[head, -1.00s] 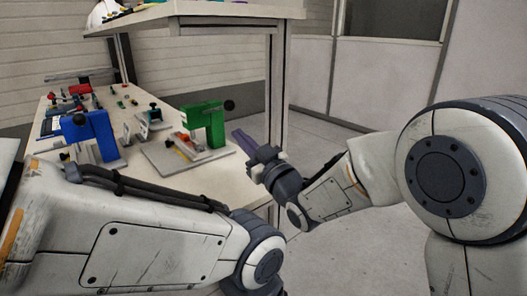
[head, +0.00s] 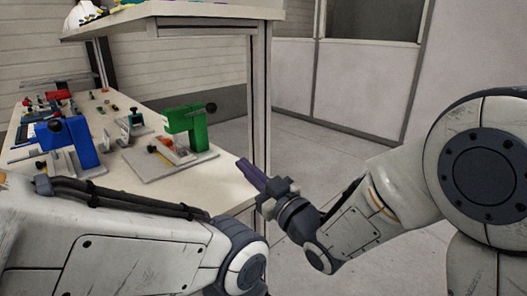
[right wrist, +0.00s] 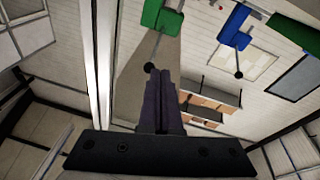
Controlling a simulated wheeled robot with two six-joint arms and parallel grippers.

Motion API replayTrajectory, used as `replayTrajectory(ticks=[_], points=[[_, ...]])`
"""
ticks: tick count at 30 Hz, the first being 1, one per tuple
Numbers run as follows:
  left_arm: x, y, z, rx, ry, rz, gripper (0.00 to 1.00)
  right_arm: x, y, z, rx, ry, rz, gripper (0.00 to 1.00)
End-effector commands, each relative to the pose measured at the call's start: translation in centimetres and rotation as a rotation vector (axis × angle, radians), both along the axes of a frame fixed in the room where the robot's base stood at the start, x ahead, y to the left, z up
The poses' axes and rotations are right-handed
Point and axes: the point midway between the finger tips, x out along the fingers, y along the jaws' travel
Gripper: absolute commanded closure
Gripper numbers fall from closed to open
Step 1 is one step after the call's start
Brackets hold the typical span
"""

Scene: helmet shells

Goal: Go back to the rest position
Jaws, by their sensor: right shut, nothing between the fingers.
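My right gripper (head: 247,170) is at the right end of the workbench in the head view, its purple fingers together and empty. The fingers also show in the right wrist view (right wrist: 163,100), side by side with nothing between them. The right arm comes in from the right and the gripper points up and left toward the bench. My left arm crosses the lower left of the head view; its gripper is out of the picture.
The workbench (head: 135,190) holds a green press (head: 188,128) and a blue press (head: 72,143), with small red and green parts behind. A bench leg (head: 259,100) and upper shelf (head: 180,12) stand near my right gripper. Open floor (head: 310,140) lies right of the bench.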

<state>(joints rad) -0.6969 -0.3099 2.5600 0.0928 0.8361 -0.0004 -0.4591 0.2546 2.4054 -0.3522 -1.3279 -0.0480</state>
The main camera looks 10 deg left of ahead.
Motion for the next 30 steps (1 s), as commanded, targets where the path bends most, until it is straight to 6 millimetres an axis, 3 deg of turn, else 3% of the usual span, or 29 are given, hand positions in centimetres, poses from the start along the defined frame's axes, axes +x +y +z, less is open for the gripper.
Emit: replayTrajectory(ticks=[5,11,14,21,30], points=[[0.0,0.0,0.0,0.000,0.000,0.000,1.00,-0.2,-0.4,-3.3,-0.153,0.189,-0.067,1.00],[0.0,0.0,0.0,0.000,0.000,0.000,1.00,-3.1,-2.9,-9.0,-0.374,0.513,-0.158,1.00],[0.0,0.0,0.0,0.000,0.000,0.000,1.00,-5.9,-4.8,-11.7,-0.479,0.684,-0.193,1.00],[0.0,0.0,0.0,0.000,0.000,0.000,1.00,-15.1,-9.6,-16.0,-0.716,1.077,-0.230,1.00],[0.0,0.0,0.0,0.000,0.000,0.000,1.00,-25.5,-14.2,-17.0,-0.935,1.421,-0.211,1.00]])
